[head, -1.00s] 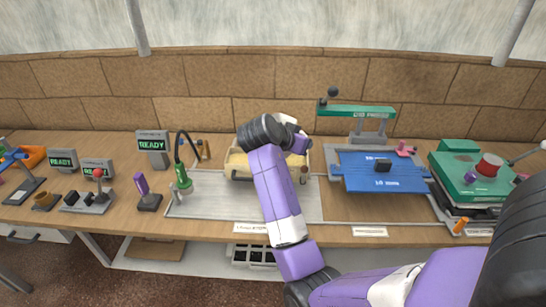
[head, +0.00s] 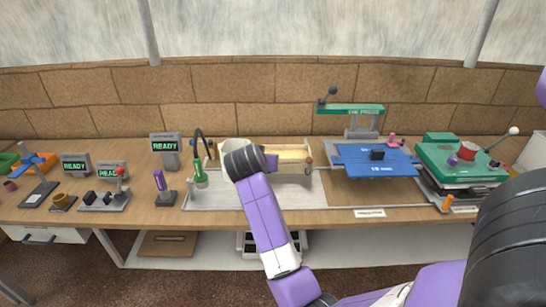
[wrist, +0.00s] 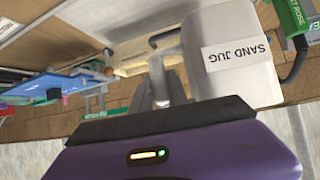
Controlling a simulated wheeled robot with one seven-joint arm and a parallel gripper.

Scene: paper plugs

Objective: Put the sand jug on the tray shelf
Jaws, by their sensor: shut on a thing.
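The sand jug (wrist: 232,65) is a pale grey vessel with a "SAND JUG" label, large in the wrist view. My gripper (wrist: 160,92) is shut on it at its side; the exact contact is partly hidden. In the head view the jug (head: 232,146) shows only as a cream patch behind my dark wrist, above the bench, left of the cream box (head: 290,158). My fingertips are hidden there. A low white shelf (head: 350,240) runs under the bench, with a brown board and a compartmented tray (head: 292,243); I cannot tell whether this is the tray shelf.
A green-handled tool (head: 200,176) stands close left of the jug. A purple-handled tool (head: 161,183) and a READY display (head: 165,147) stand farther left. The blue press plate (head: 375,162) and a green machine (head: 462,162) are at right.

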